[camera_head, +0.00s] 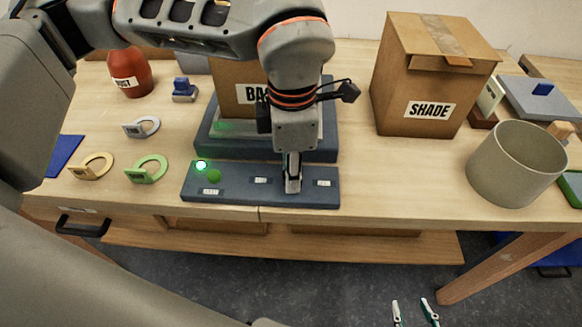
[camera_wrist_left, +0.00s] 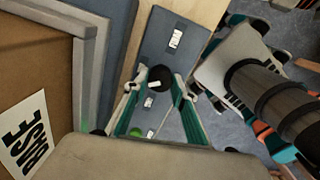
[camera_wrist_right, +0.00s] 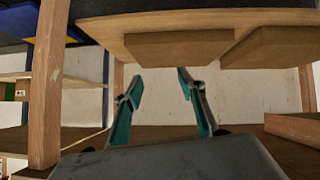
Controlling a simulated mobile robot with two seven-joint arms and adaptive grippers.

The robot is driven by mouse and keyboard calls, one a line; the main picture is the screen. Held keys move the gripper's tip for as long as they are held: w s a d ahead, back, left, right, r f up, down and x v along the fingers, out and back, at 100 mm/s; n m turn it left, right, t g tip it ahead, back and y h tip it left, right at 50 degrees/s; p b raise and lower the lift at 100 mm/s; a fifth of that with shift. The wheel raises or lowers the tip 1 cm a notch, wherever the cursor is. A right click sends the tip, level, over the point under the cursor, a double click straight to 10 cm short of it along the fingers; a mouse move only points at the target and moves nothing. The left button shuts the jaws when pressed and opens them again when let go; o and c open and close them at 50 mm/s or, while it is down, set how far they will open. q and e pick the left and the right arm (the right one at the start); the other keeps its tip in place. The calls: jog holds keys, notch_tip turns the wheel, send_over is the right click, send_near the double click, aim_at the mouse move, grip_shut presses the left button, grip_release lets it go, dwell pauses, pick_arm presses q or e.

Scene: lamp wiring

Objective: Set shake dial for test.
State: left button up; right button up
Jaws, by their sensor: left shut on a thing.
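The blue control panel (camera_head: 232,198) lies at the table's front edge, with a lit pale-green lamp (camera_head: 201,165), a green button (camera_head: 214,176) and several small white labels. A round black dial (camera_wrist_left: 160,73) shows on the panel in the left wrist view. My left gripper (camera_head: 292,187) points down over the panel's right half, its fingers shut on the dial, which it hides in the head view. The dial's setting is too small to read. My right gripper (camera_head: 415,311) is open and empty, low in front of the table; its spread fingers show in the right wrist view (camera_wrist_right: 190,82).
Behind the panel, a box labelled BASE (camera_head: 233,80) stands on a blue platform (camera_head: 322,150). A SHADE box (camera_head: 410,85) and a grey cylinder (camera_head: 505,165) stand to the right. Ring tags (camera_head: 147,170) and a red vessel (camera_head: 130,72) are at left.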

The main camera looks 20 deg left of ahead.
pick_arm(q)
jog(key=m, duration=0.2)
jog(key=shift+r+m, duration=0.1)
jog(key=shift+m, duration=0.3)
jog(key=m, duration=0.3)
jog(key=shift+p, duration=0.3)
jog(key=shift+w+m, duration=0.1)
jog(key=shift+m, duration=0.5)
jog(key=o, duration=1.1)
